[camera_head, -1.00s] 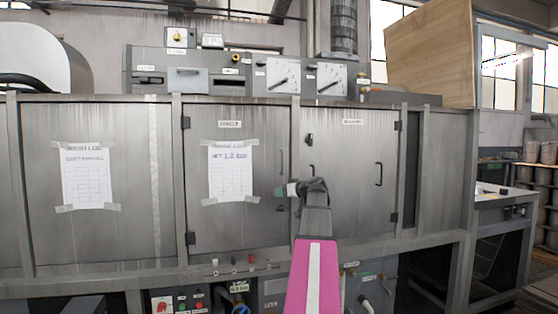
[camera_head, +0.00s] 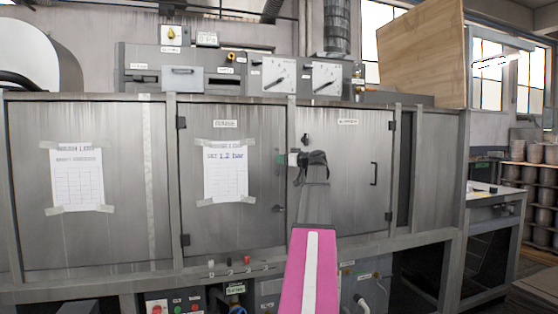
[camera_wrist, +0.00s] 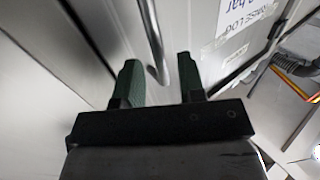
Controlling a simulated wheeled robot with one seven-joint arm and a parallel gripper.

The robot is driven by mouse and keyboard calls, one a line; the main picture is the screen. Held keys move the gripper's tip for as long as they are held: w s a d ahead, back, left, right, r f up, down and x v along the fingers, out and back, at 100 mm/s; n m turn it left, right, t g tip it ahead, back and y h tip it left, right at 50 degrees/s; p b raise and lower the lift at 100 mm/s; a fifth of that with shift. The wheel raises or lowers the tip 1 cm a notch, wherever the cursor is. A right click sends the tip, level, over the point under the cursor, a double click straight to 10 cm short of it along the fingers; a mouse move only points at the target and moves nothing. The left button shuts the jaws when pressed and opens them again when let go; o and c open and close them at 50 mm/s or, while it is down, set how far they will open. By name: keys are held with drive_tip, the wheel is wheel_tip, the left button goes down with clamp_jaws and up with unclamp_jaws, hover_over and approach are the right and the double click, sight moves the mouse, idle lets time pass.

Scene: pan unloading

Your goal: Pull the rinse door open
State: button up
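The rinse door (camera_head: 240,215) is the grey metal door at the middle of the cabinet in the head view, with a taped paper sheet (camera_head: 226,172) on it. It looks shut. Its bar handle (camera_wrist: 154,40) shows in the wrist view, its near end lying between my two green fingertips. In the head view my gripper hides most of that handle. My gripper (camera_wrist: 160,82) is open, with a gap on both sides of the bar; it also shows in the head view (camera_head: 282,159) at the door's right edge, pointing left.
A second grey door (camera_head: 345,180) with its own handle (camera_head: 374,173) stands just right, behind my arm. Small knobs (camera_head: 246,260) line the ledge below the rinse door. Dial gauges (camera_head: 280,75) sit on top of the cabinet. A worktable (camera_head: 495,197) stands at the right.

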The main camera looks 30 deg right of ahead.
drive_tip(key=shift+x, duration=1.35)
drive_tip(key=shift+c, duration=0.3)
